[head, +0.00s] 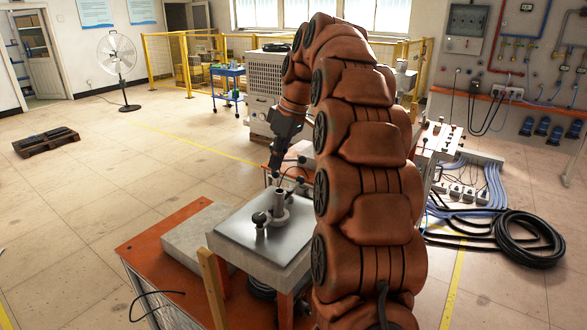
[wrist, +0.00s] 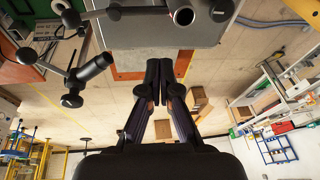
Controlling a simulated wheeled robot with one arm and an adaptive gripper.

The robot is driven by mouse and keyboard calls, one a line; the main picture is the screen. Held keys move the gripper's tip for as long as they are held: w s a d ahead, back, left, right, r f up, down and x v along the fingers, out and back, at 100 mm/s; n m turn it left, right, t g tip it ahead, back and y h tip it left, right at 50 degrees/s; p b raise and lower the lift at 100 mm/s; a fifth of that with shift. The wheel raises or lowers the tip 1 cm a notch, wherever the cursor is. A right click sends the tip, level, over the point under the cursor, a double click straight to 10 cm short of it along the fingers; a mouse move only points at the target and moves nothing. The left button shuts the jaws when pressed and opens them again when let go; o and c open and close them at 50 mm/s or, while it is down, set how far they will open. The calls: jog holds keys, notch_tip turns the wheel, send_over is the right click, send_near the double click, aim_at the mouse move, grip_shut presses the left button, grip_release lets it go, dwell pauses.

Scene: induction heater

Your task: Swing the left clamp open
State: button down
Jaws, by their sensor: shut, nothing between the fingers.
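The heater's grey top plate (head: 262,238) is in the middle of the head view. A grey metal cylinder (head: 279,202) stands on it, and a small post with a black knob (head: 259,218) stands to its left. My gripper (head: 276,180) is just above and behind the cylinder, pointing down. In the wrist view my gripper (wrist: 165,82) has its black fingers together, with nothing between them. A clamp with a black handle (wrist: 93,68) shows left of the fingers, apart from them. The cylinder's open end (wrist: 183,15) shows at the top. I cannot tell which clamp is the left one.
The plate sits over an orange bench (head: 165,243) with a wooden post (head: 211,285) at its front.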

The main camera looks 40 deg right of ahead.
jog(key=n+t, duration=0.1)
send_near(287, 193)
jog(key=w+d+r, duration=0.3)
jog(key=w+d, duration=0.1)
jog(key=d, duration=0.1)
jog(key=shift+s+a+r, duration=0.1)
jog(key=shift+s, duration=0.05)
jog(key=b+x, duration=0.4)
jog(key=x, duration=0.1)
jog(key=shift+f, duration=0.35)
jog(key=shift+w+p+x, duration=0.2)
jog(key=shift+p+x, duration=0.6)
jog(key=shift+x, duration=1.3)
jog(key=shift+h, duration=0.3)
